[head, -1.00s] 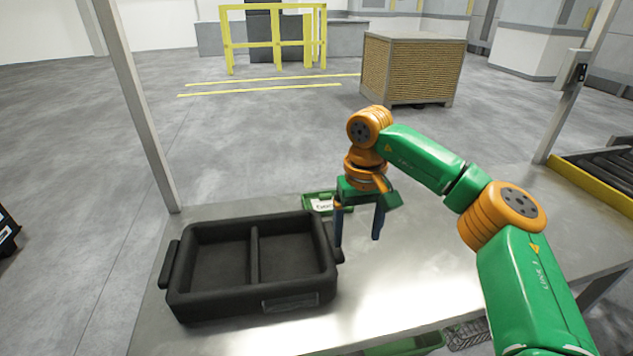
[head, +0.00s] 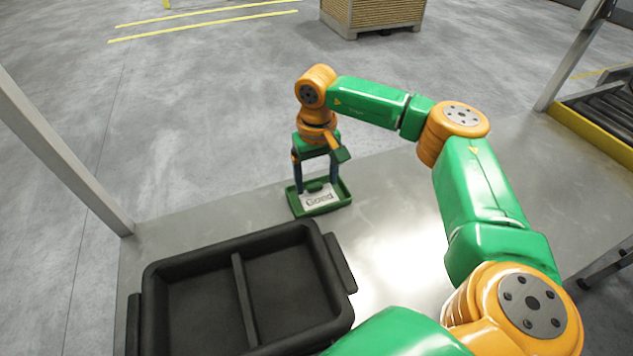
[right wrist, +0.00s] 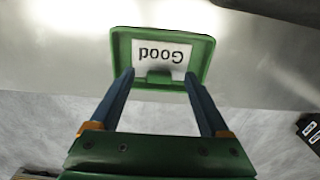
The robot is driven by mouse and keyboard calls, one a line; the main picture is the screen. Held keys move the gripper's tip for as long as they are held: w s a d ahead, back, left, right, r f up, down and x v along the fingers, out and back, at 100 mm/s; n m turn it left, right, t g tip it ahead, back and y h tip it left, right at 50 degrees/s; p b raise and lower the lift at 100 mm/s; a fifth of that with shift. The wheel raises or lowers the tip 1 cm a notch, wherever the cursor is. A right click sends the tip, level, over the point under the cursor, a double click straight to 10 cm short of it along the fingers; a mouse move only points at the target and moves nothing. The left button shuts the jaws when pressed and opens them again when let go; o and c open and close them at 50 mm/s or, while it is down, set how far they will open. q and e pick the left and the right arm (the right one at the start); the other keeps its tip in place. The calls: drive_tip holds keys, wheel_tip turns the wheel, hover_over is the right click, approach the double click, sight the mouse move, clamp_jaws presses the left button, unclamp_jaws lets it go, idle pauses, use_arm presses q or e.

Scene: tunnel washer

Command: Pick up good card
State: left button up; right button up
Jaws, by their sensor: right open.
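The good card is a white card (head: 318,200) printed "Good". It lies in a small green tray (head: 336,206) near the far edge of the metal table. In the right wrist view the card (right wrist: 172,57) shows upside down in the green tray (right wrist: 204,50), with a green tab at its edge. My right gripper (head: 317,190) is open, its two blue fingers pointing down at the tray. In the right wrist view the fingertips (right wrist: 159,74) stand apart on either side of the tab, over the tray. Whether they touch anything is unclear. My left gripper is out of view.
A black bin (head: 165,270) with two compartments stands on the metal table (head: 385,225), left of and nearer than the tray. A grey post (head: 60,150) rises at the left. A roller conveyor (head: 605,115) is at the far right. The table right of the tray is clear.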

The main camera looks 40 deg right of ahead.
drive_tip(key=shift+w+d+f, duration=0.1)
drive_tip(key=shift+f, duration=0.5)
drive_tip(key=shift+w+d+f, duration=0.1)
drive_tip(key=shift+w+f, duration=0.3)
drive_tip(key=shift+s+r, duration=0.15)
drive_tip(key=c, duration=1.2)
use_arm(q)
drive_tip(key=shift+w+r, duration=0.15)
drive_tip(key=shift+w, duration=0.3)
use_arm(e)
clamp_jaws()
wheel_tip(320, 180, up, 2)
drive_tip(key=shift+r+b, duration=0.25)
drive_tip(key=shift+b, duration=0.9)
use_arm(q)
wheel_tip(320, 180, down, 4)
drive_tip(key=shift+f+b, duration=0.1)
drive_tip(key=shift+b, duration=0.85)
use_arm(e)
drive_tip(key=s+a+r, duration=0.6)
drive_tip(key=s+r, duration=0.4)
drive_tip(key=s, duration=0.2)
drive_tip(key=shift+s+a+r, duration=0.15)
drive_tip(key=shift+s+r, duration=0.1)
